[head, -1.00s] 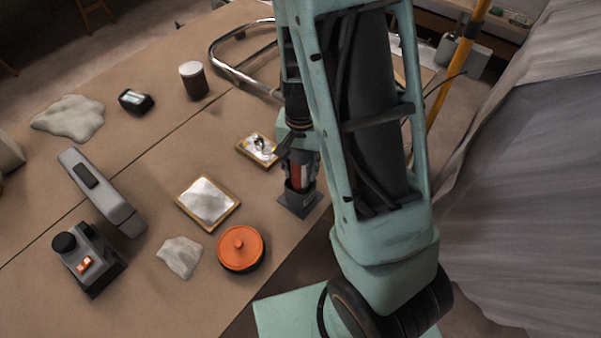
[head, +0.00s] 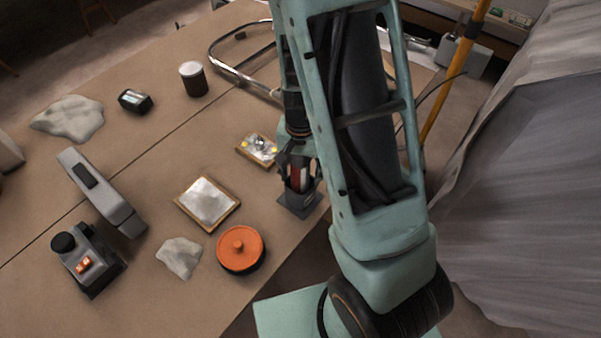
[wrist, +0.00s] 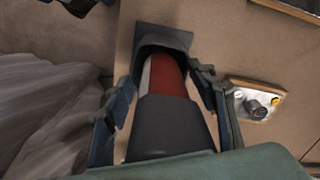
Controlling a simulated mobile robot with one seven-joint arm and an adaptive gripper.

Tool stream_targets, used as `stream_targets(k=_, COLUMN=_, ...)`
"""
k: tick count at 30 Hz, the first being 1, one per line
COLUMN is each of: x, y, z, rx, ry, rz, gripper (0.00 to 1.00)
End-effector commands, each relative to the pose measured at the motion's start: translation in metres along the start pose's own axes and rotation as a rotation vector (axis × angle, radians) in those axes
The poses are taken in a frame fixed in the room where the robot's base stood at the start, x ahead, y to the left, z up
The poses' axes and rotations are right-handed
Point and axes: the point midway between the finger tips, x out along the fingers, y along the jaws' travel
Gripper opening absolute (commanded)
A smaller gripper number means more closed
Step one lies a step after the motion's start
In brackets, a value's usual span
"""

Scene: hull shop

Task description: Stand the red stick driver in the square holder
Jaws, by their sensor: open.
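The red stick driver (wrist: 168,82) stands upright in the dark square holder (wrist: 176,36), seen from above in the wrist view, with its dark grip end toward my camera. In the head view the driver (head: 296,178) shows as a red and pale strip between my fingers, and the holder (head: 300,205) sits near the table's edge. My gripper (wrist: 167,100) is open, with one finger on each side of the driver and gaps visible beside it. The driver's lower end is hidden inside the holder.
A small wood-framed tray with knobs (head: 258,147) lies close left of the holder. A framed plate (head: 208,203) and an orange-lidded pot (head: 241,249) lie nearer. A bent metal tube frame (head: 240,75) is behind. A grey sheet (head: 530,200) hangs at right.

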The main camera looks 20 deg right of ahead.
Motion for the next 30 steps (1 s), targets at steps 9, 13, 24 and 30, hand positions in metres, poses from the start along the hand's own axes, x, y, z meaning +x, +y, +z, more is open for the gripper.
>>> stream_targets(k=9, x=-0.042, y=-0.002, z=-0.001, rx=-0.002, ry=0.005, rz=-0.004, gripper=0.52)
stream_targets(k=13, x=-0.069, y=-0.001, z=-0.001, rx=-0.002, ry=0.006, rz=-0.004, gripper=0.52)
stream_targets(k=24, x=-0.119, y=0.000, z=0.000, rx=-0.001, ry=0.001, rz=-0.001, gripper=0.52)
stream_targets(k=30, x=-0.123, y=0.000, z=0.000, rx=0.000, ry=0.000, rz=0.001, gripper=0.52)
